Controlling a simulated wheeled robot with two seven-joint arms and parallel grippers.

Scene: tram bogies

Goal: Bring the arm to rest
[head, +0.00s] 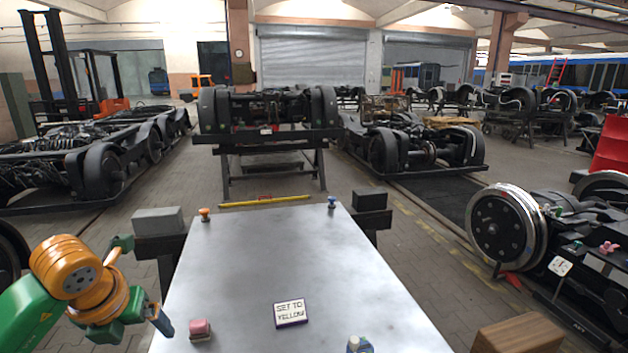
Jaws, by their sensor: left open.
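My left arm, green and orange, comes in from the left at the lower left. Its left gripper (145,288) is open and empty, beside the left edge of the grey metal table (260,260). No object is between its fingers. My right gripper is not in view. A small card (291,313) reading "SET TO YELLOW" lies on the table. A pinkish-red block (200,329) sits near the table's left edge, to the right of the gripper.
An orange knob (205,214) and a blue knob (332,202) stand at the table's far corners. A blue and white item (358,345) is cut off at the bottom. A wheelset (497,228) stands right, a bogie (265,110) behind. The table's middle is clear.

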